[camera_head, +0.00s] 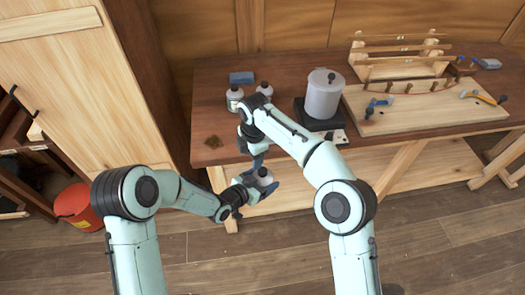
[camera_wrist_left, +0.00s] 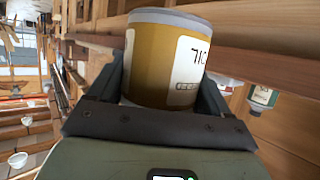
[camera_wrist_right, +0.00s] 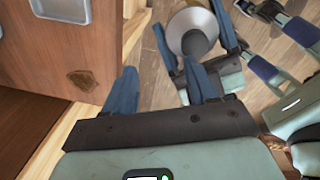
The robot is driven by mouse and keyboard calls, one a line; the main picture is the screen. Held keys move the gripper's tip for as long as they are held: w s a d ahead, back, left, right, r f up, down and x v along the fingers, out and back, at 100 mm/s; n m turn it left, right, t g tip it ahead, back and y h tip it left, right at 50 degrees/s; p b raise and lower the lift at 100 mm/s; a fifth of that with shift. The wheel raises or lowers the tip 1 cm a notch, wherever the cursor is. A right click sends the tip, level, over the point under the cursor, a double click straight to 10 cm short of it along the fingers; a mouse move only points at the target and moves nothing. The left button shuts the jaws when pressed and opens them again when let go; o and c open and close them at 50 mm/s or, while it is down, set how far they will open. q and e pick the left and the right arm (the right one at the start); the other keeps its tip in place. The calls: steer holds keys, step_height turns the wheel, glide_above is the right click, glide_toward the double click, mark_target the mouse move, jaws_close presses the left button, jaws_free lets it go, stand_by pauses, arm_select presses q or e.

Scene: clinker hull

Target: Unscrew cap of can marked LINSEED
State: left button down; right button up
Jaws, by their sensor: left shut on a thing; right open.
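My left gripper (camera_head: 255,187) is shut on a can (camera_head: 265,176), held in front of the bench. In the left wrist view this can (camera_wrist_left: 165,60) is yellow-brown with a white label; the partly visible lettering does not let me confirm LINSEED. In the right wrist view its grey top (camera_wrist_right: 184,22) faces me, with a dark round cap (camera_wrist_right: 195,43) in the middle. My left gripper's blue fingers (camera_wrist_right: 198,48) flank it. My right gripper (camera_wrist_right: 164,85) is open and empty, close to the can and apart from the cap. In the head view my right gripper (camera_head: 257,162) is just above the can.
A pale board (camera_head: 440,108) holds tools. A red bucket (camera_head: 75,207) is on the floor at left.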

mark_target(263, 171)
steer(key=m, duration=0.4)
steer(key=d+m, duration=0.1)
steer(key=m, duration=0.3)
steer(key=s+m, duration=0.1)
steer(key=m, duration=0.3)
steer(key=shift+d+r+m+h, duration=0.2)
steer(key=shift+m+h, duration=0.1)
steer(key=shift+h, duration=0.1)
steer(key=m, duration=0.2)
steer(key=shift+s+d+r+m+g, duration=0.2)
steer(key=shift+r+m+g, duration=0.1)
steer(key=shift+m, duration=0.1)
steer(key=m, duration=0.2)
steer(key=r+m, duration=0.1)
steer(key=m, duration=0.1)
steer(key=d+r+m, duration=0.1)
steer(key=m, duration=0.2)
steer(key=shift+s+r, duration=0.15)
steer(key=shift+s, duration=0.2)
steer(key=m, duration=0.1)
steer(key=r+m, duration=0.1)
steer(key=m, duration=0.2)
steer(key=shift+s+d+r, duration=0.15)
steer(key=shift+d+r, duration=0.1)
steer(key=shift+r, duration=0.05)
steer(key=shift+f, duration=3.9)
